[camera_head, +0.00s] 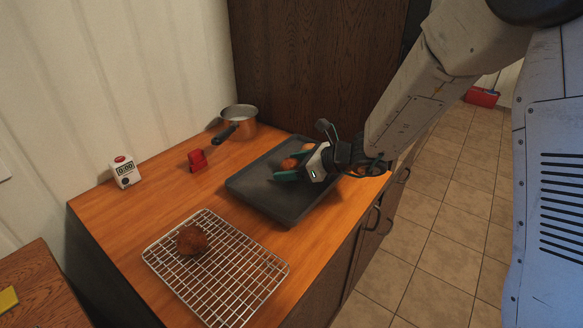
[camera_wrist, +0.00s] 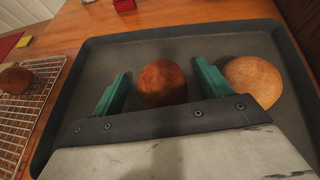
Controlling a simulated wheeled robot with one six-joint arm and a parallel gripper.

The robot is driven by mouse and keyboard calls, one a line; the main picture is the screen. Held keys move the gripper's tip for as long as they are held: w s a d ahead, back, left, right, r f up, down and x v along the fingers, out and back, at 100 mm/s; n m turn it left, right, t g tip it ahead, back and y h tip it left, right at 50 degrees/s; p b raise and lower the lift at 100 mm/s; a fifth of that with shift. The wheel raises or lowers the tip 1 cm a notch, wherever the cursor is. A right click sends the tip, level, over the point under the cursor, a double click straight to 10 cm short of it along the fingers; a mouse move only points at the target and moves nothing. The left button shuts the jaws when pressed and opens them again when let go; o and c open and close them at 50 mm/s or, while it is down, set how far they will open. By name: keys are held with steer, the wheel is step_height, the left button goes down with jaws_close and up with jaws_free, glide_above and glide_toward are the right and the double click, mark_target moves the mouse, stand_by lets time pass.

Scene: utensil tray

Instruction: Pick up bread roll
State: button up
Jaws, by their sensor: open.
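A dark grey tray (camera_head: 258,193) lies on the wooden counter and holds bread rolls. In the wrist view, a browned roll (camera_wrist: 162,84) lies in the tray (camera_wrist: 85,60) between the two green fingers of my gripper (camera_wrist: 160,90), with a gap on each side. A paler roll (camera_wrist: 253,80) lies just right of the right finger. In the head view, my gripper (camera_head: 292,169) is low over the tray, open, beside a roll (camera_head: 289,163). A dark brown roll (camera_head: 191,240) sits on the wire cooling rack (camera_head: 245,258); it also shows at the left of the wrist view (camera_wrist: 15,80).
A metal pot (camera_head: 240,117) with a dark handle stands behind the tray. A small red object (camera_head: 197,160) and a white timer (camera_head: 125,172) stand at the back left. Wood panelling (camera_head: 310,65) rises behind the counter. Bare counter lies between rack and timer.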

steer(key=shift+a+f, duration=0.1)
steer(key=shift+a, duration=0.1)
steer(key=c, duration=1)
steer(key=shift+c, duration=0.2)
